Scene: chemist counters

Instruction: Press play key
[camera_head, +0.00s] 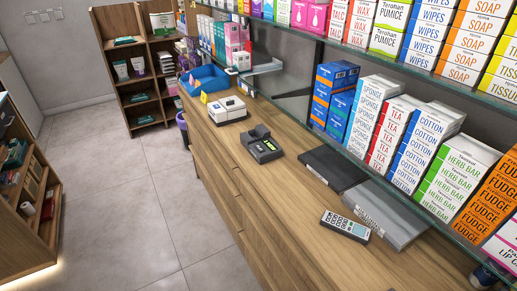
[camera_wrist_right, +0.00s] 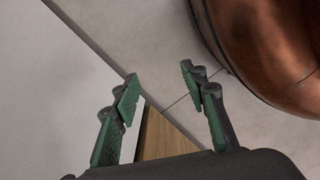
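A grey remote control (camera_head: 345,226) with several small buttons lies on the wooden counter (camera_head: 300,232) in the head view, near the front. A dark desk device (camera_head: 262,146) with a small panel and keys sits further back on the same counter. The play key is too small to pick out on either one. My right gripper (camera_wrist_right: 160,80) shows only in the right wrist view. Its two green-padded fingers are apart with nothing between them. The remote and the dark device do not show in that view. My left gripper is in neither view.
A black flat case (camera_head: 332,168) and a grey keyboard-like slab (camera_head: 385,213) lie beside the remote. A white machine (camera_head: 227,110) and a blue tray (camera_head: 204,81) stand further back. Glass shelves of boxes (camera_head: 440,165) line the right. The tiled floor (camera_head: 150,205) is clear.

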